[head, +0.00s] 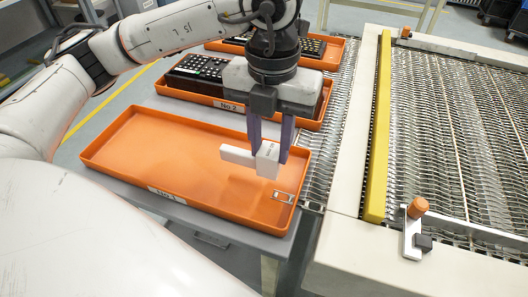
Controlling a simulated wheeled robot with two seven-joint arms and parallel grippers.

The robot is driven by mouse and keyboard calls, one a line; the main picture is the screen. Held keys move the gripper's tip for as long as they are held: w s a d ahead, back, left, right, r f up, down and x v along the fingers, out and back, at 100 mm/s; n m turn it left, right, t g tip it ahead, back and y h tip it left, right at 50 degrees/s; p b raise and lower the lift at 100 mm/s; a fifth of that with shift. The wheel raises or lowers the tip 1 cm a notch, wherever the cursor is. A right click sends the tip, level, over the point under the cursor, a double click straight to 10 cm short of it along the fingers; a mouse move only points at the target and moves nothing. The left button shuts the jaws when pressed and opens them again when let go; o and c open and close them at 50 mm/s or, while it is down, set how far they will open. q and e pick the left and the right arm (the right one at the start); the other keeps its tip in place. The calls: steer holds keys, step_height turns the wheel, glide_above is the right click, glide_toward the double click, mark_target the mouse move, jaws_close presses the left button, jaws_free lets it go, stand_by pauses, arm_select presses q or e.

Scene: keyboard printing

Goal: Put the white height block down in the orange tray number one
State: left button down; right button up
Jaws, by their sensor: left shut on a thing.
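The white height block (267,160) is a white piece with an arm sticking out to the left. My left gripper (269,148) points down and is shut on it, with one purple-grey finger on each side. The block is over the right part of the orange tray number one (160,140), which bears a "No.1" label on its front edge. The block looks held above the tray floor, though the exact gap is hard to tell. The tray is otherwise mostly bare, with a small silver-white item (283,197) at its right end. My right gripper does not show.
A second orange tray (232,102), labelled "No.2", stands behind with a dark keyboard (201,68) in it. Another orange tray with a keyboard (309,48) is farther back. On the right is a conveyor with a yellow bar (378,140) and an orange-knobbed bracket (413,226).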

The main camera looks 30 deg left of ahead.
arm_select(q)
step_height(320, 180, down, 5)
steer(key=shift+r, duration=0.1)
stand_by(0.3)
steer(key=shift+b, duration=0.35)
steer(key=c, duration=1.3)
jaws_free()
